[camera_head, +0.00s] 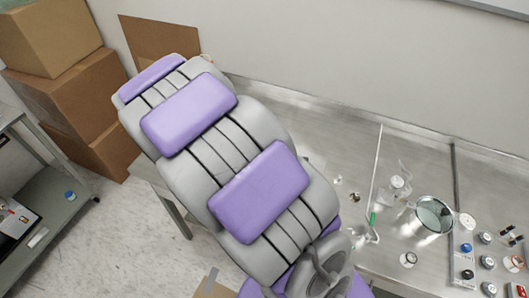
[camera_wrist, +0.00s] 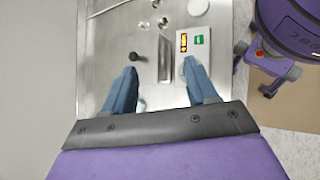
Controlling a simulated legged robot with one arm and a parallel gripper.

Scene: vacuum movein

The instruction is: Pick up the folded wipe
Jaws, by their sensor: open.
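My gripper (camera_wrist: 160,66) is open, with its two blue fingers apart over the metal table. Nothing is held between them. In the wrist view a bright white patch (camera_wrist: 165,98) shows low between the fingers; I cannot tell whether it is the folded wipe or glare. A thin grey plate-like piece (camera_wrist: 164,60) shows between the fingertips. In the head view a pale flat patch (camera_head: 316,160) lies on the table beside my arm, and it may be the wipe. My arm hides part of the table there, and my gripper is not clear in that view.
The metal table (camera_head: 300,118) runs along the wall. Glassware (camera_head: 395,190), a round mirror-like dish (camera_head: 434,214) and several small jars (camera_head: 486,262) stand at right. Cardboard boxes (camera_head: 75,95) stand at left.

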